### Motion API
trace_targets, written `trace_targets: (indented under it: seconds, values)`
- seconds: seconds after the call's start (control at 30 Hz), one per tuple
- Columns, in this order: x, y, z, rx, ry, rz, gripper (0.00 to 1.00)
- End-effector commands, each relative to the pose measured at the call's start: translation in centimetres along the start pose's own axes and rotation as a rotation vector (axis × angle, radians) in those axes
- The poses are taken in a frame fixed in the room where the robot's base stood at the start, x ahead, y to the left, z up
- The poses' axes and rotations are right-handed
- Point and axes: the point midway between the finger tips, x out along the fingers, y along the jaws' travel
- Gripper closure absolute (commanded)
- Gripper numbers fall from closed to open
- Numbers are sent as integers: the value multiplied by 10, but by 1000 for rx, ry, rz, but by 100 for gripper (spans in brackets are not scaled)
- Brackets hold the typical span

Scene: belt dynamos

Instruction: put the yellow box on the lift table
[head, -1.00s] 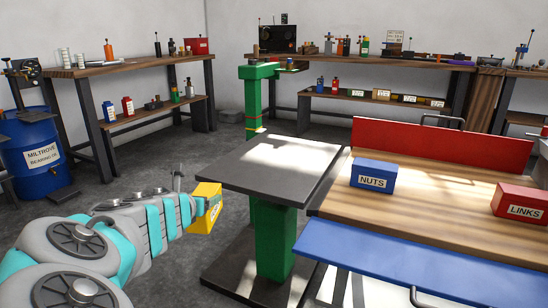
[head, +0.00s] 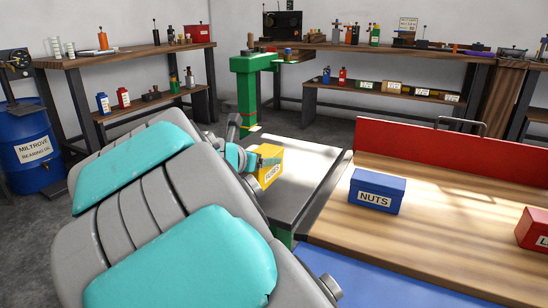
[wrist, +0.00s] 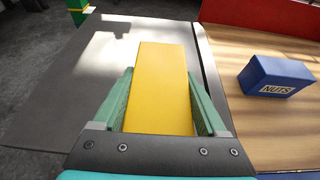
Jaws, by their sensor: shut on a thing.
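The yellow box (head: 269,165) has a label on its side and is between the fingers of my gripper (head: 252,160). In the wrist view the yellow box (wrist: 163,85) fills the space between both green fingers of my gripper (wrist: 162,105). The lift table (head: 308,160) has a dark flat top and a green column; its top (wrist: 70,90) also shows in the wrist view. The box is over the lift table's top, near the edge beside the workbench. I cannot tell whether the box touches the top. My arm hides part of the table.
The wooden workbench (head: 450,210) stands right of the lift table, with a blue NUTS box (head: 377,190), a red box (head: 535,230) and a red back panel (head: 440,145). A blue drum (head: 38,150) stands at left. The left part of the lift top is clear.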

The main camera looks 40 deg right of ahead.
Motion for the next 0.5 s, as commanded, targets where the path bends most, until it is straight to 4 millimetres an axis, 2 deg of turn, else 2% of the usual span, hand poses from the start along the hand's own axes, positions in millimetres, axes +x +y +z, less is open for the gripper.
trace_targets:
  seconds: [0.17,0.5]
  values:
    - [18,11,4,-1,0,-2,100]
    - [73,43,20,0,0,0,100]
